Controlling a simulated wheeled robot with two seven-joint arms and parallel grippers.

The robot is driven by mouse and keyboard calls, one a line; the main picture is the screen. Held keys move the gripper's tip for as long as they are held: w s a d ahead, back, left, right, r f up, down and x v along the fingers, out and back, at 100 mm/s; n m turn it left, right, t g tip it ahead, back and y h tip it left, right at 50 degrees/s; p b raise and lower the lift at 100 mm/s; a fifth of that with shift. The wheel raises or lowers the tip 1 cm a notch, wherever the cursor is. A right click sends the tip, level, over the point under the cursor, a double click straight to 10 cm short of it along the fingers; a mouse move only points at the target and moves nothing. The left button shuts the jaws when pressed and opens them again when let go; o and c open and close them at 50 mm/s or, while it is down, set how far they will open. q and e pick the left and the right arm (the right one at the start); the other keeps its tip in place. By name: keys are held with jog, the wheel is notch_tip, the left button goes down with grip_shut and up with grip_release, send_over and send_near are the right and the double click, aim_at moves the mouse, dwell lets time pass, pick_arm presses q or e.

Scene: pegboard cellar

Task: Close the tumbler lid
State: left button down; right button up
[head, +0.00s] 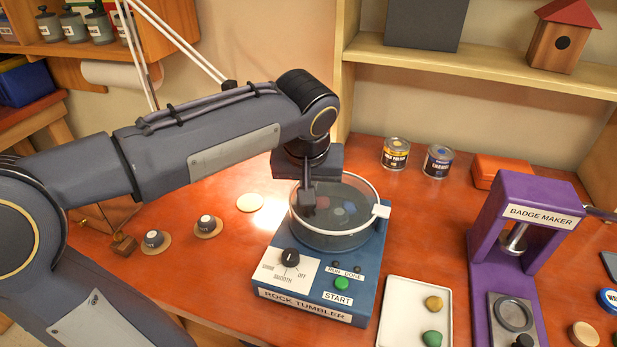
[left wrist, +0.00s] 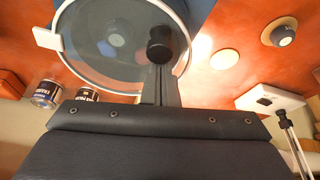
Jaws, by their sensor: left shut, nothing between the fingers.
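The blue rock tumbler (head: 312,305) stands on the bench with a round drum (head: 335,238) on top. A clear lid (head: 350,188) with a pale rim and a white tab (head: 381,211) lies over the drum mouth; stones show dimly through it. I cannot tell whether the lid is fully seated. My left gripper (head: 308,206) points down, shut and empty, over the left part of the lid. In the left wrist view the fingertips (left wrist: 160,45) overlap the lid (left wrist: 100,45) near its rim; contact is unclear. My right gripper is out of view.
A white tray (head: 395,338) with stones lies right of the tumbler, beside the purple badge maker (head: 515,235). Two paint cans (head: 396,154) (head: 438,161) and an orange box (head: 500,170) stand behind. Small knobbed discs (head: 153,239) (head: 207,225) lie left.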

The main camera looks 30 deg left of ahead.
pick_arm(q)
jog(key=shift+s+d, duration=0.25)
jog(key=shift+s, duration=0.25)
dwell(0.3)
